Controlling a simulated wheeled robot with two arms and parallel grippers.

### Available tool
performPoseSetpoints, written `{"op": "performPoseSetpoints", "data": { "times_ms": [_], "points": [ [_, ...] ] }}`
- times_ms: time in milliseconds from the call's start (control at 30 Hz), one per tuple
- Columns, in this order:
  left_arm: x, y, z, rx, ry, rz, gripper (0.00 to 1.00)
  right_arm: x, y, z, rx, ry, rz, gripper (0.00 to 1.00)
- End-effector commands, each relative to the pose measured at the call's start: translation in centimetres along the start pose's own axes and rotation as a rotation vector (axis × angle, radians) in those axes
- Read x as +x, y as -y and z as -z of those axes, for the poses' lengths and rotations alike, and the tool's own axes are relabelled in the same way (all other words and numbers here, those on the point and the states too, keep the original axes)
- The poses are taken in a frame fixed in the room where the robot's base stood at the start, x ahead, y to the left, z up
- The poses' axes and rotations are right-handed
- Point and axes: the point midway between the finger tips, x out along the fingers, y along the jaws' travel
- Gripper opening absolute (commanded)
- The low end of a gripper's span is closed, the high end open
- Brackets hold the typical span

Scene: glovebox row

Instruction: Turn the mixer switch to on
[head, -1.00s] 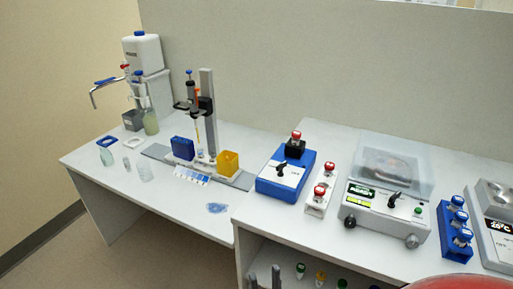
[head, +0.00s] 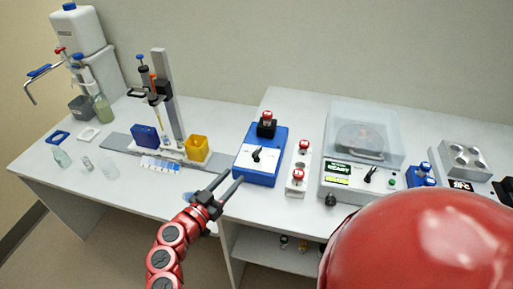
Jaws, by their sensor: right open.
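The mixer (head: 243,165) is a blue box with a white top panel, on the bench at the middle of the head view. Its switch (head: 257,154) is a black knob on the panel, its pointer roughly upright; the on and off marks are too small to read. A red-capped tube (head: 267,117) stands in the black holder at the mixer's back. My right gripper (head: 235,177) is open and empty at the mixer's front left corner, its fingers pointing toward the box. It appears apart from the switch; contact with the box cannot be told. My left gripper is out of view.
A white rack (head: 297,177) with red-capped tubes stands right of the mixer. A clear-lidded machine (head: 335,181) with its own black knob is farther right. A stand with a yellow box (head: 197,148) is to the left. A shelf (head: 270,250) lies below the bench.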

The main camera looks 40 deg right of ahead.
Motion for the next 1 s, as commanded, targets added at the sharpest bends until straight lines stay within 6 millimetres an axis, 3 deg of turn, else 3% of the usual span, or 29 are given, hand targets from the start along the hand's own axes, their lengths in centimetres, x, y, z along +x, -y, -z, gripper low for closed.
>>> {"op": "performPoseSetpoints", "data": {
  "times_ms": [300, 500, 700, 1000],
  "points": [
    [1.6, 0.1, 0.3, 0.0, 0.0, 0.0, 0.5, 7.8, -0.1, 0.5, 0.003, -0.005, -0.004, 0.45],
    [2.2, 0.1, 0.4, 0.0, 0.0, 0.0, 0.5, 11.5, -0.1, 0.3, -0.001, -0.003, -0.003, 0.45],
    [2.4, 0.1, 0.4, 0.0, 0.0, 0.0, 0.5, 13.3, 0.0, 0.1, -0.001, -0.003, 0.0, 0.45],
    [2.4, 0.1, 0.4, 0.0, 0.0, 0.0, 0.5, 13.5, 0.0, 0.1, 0.0, -0.002, 0.0, 0.45]
  ]
}}
